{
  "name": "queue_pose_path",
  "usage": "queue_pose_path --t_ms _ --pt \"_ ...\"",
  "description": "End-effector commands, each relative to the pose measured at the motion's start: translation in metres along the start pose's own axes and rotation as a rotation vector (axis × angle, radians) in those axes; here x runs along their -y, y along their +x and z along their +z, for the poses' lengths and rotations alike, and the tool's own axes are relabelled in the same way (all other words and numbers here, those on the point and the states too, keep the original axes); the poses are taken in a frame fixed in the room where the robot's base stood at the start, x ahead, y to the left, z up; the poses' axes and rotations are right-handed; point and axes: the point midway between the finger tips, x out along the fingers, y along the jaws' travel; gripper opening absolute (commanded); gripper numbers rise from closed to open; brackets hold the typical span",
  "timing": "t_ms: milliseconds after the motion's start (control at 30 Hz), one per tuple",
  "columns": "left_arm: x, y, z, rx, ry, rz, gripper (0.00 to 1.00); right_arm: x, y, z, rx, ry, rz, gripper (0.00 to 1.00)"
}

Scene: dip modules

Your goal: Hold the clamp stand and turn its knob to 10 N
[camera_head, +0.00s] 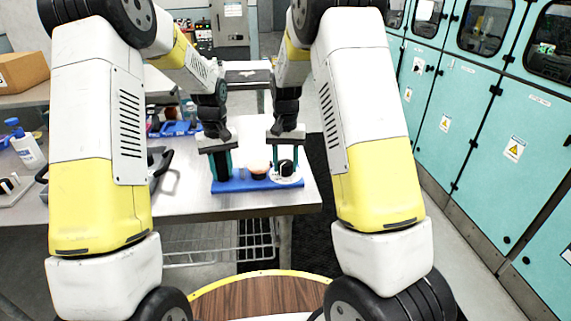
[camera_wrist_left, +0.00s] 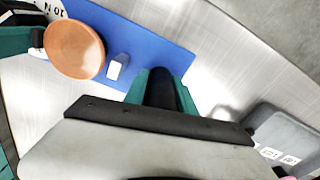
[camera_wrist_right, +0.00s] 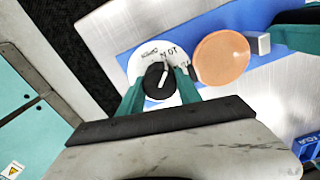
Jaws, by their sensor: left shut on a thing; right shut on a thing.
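The clamp stand has a blue base (camera_head: 240,186) lying on the metal table. Its dark post (camera_wrist_left: 160,90) stands between the teal fingers of my left gripper (camera_wrist_left: 160,88), which is shut on it. My right gripper (camera_wrist_right: 159,88) is shut on the black knob (camera_wrist_right: 158,80), which has a white pointer line. The knob sits on a white dial (camera_wrist_right: 140,62) with printed marks, one reading "10 N"; the gripper hides part of the dial. An orange-brown disc (camera_wrist_right: 221,57) and a small grey block (camera_wrist_right: 258,43) sit on the base between the grippers.
The metal table (camera_head: 220,206) has a bare strip in front of the base. A blue tray (camera_head: 180,129) and a dark-handled grey case (camera_head: 155,165) lie to the left. A white bottle (camera_head: 27,148) stands farther left. Teal cabinets (camera_head: 480,120) line the right side.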

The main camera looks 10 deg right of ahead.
Motion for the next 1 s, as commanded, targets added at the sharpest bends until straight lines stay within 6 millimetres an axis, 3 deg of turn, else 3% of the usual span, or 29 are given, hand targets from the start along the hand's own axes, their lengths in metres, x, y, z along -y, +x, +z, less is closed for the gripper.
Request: queue_pose_path --t_ms 367,400,500,833,1000 --pt "0.0 0.0 0.0 0.001 0.0 0.0 0.0 0.0 -0.001 -0.001 -0.002 0.004 -0.001 0.0" --pt "0.0 0.0 0.0 0.001 0.0 0.0 0.0 0.0 -0.001 -0.001 -0.002 0.004 -0.001 0.45" --pt "0.0 0.0 0.0 0.001 0.001 0.0 0.0 0.0 -0.001 0.0 -0.002 0.003 -0.001 0.63" --pt "0.0 0.0 0.0 0.0 0.001 0.0 0.0 0.0 -0.002 0.0 -0.001 0.003 -0.001 0.63" --pt "0.0 0.0 0.0 0.0 0.0 0.0 0.0 0.001 -0.022 -0.001 -0.004 0.002 -0.002 0.63"
